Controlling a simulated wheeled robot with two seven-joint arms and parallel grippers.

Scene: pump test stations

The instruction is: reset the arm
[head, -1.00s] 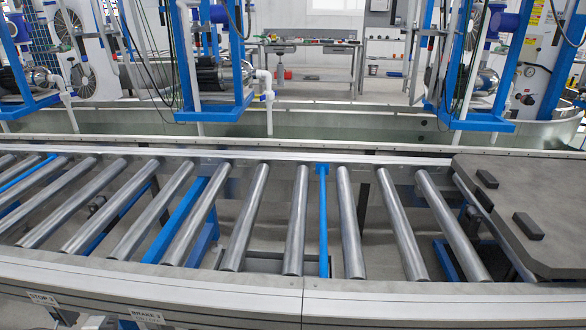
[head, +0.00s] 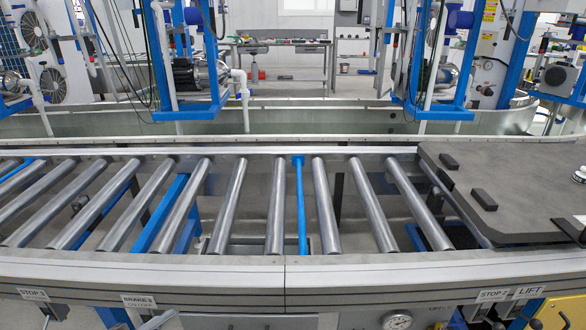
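Neither of my grippers shows in the head view, and no part of my arms can be made out. Whether the grippers are open or shut is hidden.
A roller conveyor (head: 236,205) crosses in front of me, with a grey plate (head: 520,180) bearing dark blocks at its right. The front rail (head: 230,282) has STOP, BRAKE and LIFT labels. A pressure gauge (head: 397,321) sits below. Pump stations and a workbench (head: 284,45) stand behind.

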